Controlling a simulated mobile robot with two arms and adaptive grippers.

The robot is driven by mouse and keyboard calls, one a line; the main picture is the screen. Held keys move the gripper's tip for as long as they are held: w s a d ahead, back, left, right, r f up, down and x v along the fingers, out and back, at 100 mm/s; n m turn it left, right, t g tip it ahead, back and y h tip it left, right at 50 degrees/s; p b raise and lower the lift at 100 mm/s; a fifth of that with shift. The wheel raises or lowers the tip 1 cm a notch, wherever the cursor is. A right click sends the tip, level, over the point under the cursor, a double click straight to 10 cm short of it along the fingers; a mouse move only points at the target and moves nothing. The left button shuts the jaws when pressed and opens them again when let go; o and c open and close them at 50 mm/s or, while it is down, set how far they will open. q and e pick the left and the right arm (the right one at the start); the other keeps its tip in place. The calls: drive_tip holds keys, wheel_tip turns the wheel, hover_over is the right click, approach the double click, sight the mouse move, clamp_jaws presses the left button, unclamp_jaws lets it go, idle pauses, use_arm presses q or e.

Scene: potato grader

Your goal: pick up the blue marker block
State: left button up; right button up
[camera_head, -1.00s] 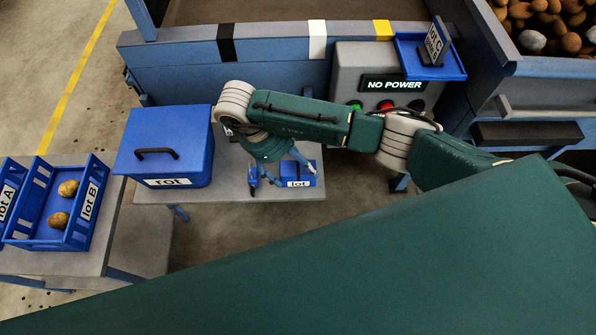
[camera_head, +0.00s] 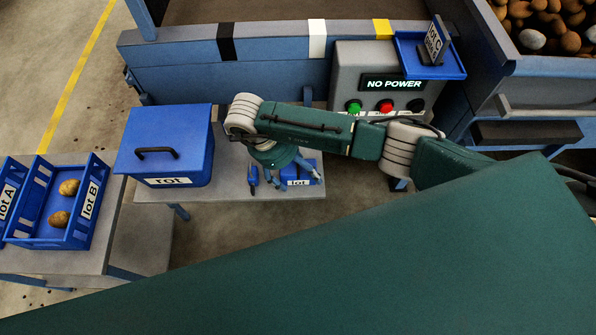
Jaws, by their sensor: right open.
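A small upright blue piece (camera_head: 253,178) stands on the grey table, left of my right gripper, and looks like the blue marker block. A low blue holder labelled "lot" (camera_head: 298,183) sits just right of it, partly hidden by my fingers. My right gripper (camera_head: 294,178) points down, open, with its fingers spread over or in front of the holder. It appears empty and beside the upright blue piece. The exact gap and height are hard to tell. My left gripper is out of view.
A closed blue box labelled "rot" (camera_head: 166,146) stands left on the grey table (camera_head: 228,186). Further left is a blue "lot B" crate (camera_head: 90,212) with two potatoes. Behind are the "NO POWER" control panel (camera_head: 392,84) and a blue "lot C" tray (camera_head: 448,68).

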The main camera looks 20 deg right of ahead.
drive_tip(key=c, duration=1.5)
drive_tip(key=shift+o, duration=0.2)
